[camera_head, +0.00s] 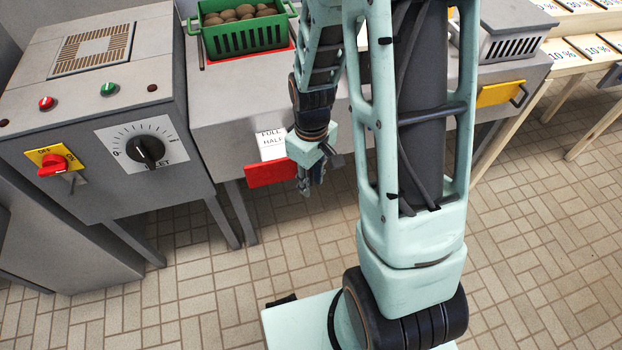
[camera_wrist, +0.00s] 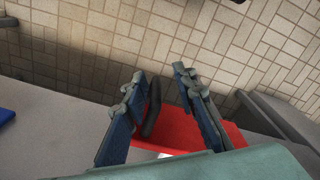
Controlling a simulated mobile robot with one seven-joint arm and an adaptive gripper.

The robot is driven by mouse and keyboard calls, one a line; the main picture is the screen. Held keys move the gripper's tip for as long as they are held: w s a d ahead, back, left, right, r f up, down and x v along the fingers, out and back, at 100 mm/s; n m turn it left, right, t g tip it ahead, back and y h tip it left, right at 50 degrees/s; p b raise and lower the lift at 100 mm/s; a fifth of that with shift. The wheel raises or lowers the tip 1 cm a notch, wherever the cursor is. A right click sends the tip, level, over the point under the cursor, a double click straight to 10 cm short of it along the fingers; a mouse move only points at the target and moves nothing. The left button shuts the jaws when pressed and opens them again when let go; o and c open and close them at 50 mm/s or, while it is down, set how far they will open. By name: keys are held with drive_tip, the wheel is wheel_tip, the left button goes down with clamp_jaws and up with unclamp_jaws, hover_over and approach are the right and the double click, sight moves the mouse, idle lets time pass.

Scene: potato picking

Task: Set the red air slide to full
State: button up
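The red air slide (camera_head: 270,173) is a red plate at the front of the grey middle machine, below a white label (camera_head: 271,145) reading FULL and HALF. My gripper (camera_head: 306,186) is at the slide's right end and hides part of it. In the wrist view the red slide (camera_wrist: 195,132) shows behind the fingers. My gripper (camera_wrist: 162,84) is open there, with a dark bar (camera_wrist: 152,108), apparently the slide's handle, between the fingers and nearer the left one. Whether a finger touches the bar cannot be told.
A control box with a dial (camera_head: 147,150) and red switch (camera_head: 53,163) stands at the left. A green crate (camera_head: 243,38) of potatoes sits on the middle machine. A yellow slide (camera_head: 499,93) is at the right.

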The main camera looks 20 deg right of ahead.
drive_tip(key=shift+d, duration=0.1)
drive_tip(key=shift+w+r, duration=0.1)
drive_tip(key=shift+r, duration=0.15)
wheel_tip(320, 180, up, 12)
drive_tip(key=shift+f, duration=0.2)
idle(0.5)
